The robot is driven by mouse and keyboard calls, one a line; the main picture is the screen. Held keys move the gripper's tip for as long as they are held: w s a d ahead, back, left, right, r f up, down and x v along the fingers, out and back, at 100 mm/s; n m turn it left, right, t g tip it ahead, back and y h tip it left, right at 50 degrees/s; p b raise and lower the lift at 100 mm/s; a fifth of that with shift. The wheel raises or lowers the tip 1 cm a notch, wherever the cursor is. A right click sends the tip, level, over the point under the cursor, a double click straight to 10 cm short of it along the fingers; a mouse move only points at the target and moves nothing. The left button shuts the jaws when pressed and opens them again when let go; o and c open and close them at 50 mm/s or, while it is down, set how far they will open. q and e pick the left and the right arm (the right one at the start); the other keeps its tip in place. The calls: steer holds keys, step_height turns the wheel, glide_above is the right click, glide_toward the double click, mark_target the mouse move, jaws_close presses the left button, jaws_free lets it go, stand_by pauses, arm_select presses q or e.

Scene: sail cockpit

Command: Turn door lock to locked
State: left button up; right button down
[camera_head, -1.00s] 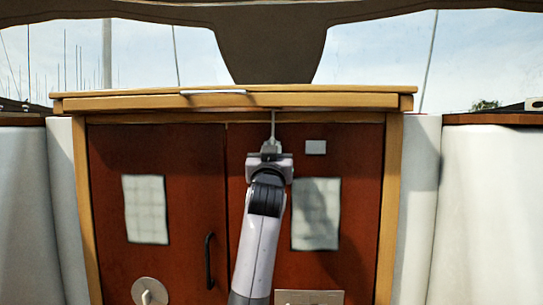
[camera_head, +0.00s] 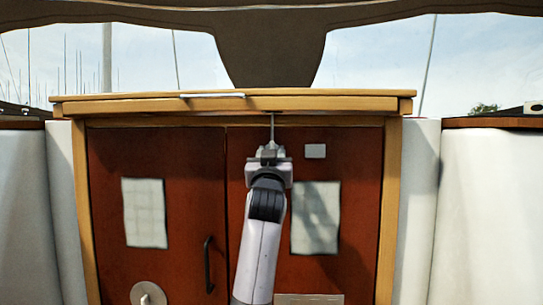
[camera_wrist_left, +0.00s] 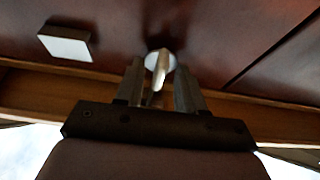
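The door lock is a small silver lever on a round plate (camera_wrist_left: 161,62), on the dark red-brown door panel (camera_head: 345,265) near its top edge. In the left wrist view the lever lies in the gap between the fingers of my left gripper (camera_wrist_left: 158,82). The fingers stand apart, with a gap showing beside the lever. In the head view my left gripper (camera_head: 270,151) points up at the lock, and a thin silver rod (camera_head: 272,126) shows above it. The gripper hides most of the lock there. My right gripper is not in view.
A white square plate (camera_head: 315,151) is on the door right of the gripper; it also shows in the left wrist view (camera_wrist_left: 66,45). A wooden frame (camera_head: 235,105) overhangs the doors. A black handle (camera_head: 208,264) is on the left door. Paper sheets hang on both doors.

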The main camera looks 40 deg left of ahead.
arm_select(q)
steer(key=b+v, duration=0.1)
steer(key=v, duration=0.5)
steer(key=shift+s+d, duration=0.25)
steer(key=shift+d, duration=0.05)
steer(key=shift+f, duration=0.15)
steer(key=w+d+f+m+h+p, duration=0.1)
steer(key=d+f+m+h+p, duration=0.35)
steer(key=f, duration=0.85)
steer(key=w+d+f+m+h+p, duration=0.1)
steer(key=d+f+m+h, duration=0.6)
steer(key=f, duration=0.7)
steer(key=s+d+f+g+h+p, duration=0.2)
steer(key=s+d+f, duration=0.4)
steer(key=s+f, duration=0.4)
steer(key=s+d+f+g+h+p, duration=0.3)
steer(key=s+d+f, duration=0.4)
steer(key=s+f, duration=0.4)
steer(key=s+n+g, duration=0.1)
steer(key=s, duration=0.2)
steer(key=shift+s+d+f+g+p, duration=0.25)
steer(key=shift+s+f+g+p, duration=0.05)
steer(key=shift+s+g, duration=0.1)
